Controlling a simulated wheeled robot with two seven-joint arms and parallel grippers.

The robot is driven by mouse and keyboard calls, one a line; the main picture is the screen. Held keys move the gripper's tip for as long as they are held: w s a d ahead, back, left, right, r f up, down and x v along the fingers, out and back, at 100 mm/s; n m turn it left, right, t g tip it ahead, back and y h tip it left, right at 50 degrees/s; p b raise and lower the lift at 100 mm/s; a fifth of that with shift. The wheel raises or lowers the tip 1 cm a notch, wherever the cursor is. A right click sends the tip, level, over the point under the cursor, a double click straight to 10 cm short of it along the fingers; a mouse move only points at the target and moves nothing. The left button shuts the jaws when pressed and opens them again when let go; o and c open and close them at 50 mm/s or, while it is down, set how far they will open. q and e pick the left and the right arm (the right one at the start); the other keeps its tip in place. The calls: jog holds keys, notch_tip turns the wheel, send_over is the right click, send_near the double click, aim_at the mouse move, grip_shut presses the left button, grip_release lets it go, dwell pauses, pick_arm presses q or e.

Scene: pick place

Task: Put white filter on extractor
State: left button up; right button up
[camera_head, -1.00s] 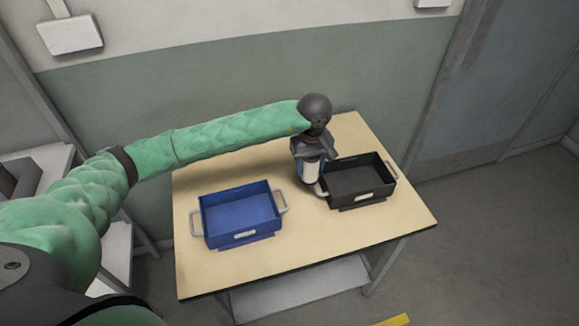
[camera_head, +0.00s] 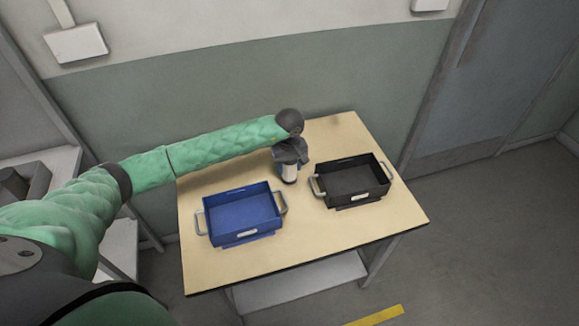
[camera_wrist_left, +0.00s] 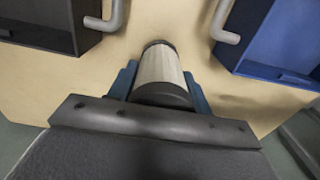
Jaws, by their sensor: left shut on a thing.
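The white filter (camera_head: 290,173) is a pale cylinder with dark ends. It hangs upright under my left gripper (camera_head: 290,160), between the blue crate and the black crate in the head view. In the left wrist view the filter (camera_wrist_left: 159,68) sits between the blue fingers of the left gripper (camera_wrist_left: 160,85), which is shut on it. From these views I cannot tell whether its lower end touches the table. No extractor can be made out. My right gripper is not in view.
A blue crate (camera_head: 240,236) with grey handles stands left of the filter on the wooden table (camera_head: 310,245). A black crate (camera_head: 352,196) stands to the right. The front of the table is clear. A wall is behind it, and a shelf (camera_head: 125,245) stands at the left.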

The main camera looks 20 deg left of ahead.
pick_arm(q)
jog(key=shift+f+p, duration=0.3)
jog(key=shift+f, duration=0.55)
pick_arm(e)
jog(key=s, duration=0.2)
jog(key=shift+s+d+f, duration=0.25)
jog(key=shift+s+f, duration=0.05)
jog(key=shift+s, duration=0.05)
pick_arm(q)
jog(key=shift+f, duration=0.1)
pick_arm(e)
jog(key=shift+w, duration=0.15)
pick_arm(q)
jog(key=o, duration=1)
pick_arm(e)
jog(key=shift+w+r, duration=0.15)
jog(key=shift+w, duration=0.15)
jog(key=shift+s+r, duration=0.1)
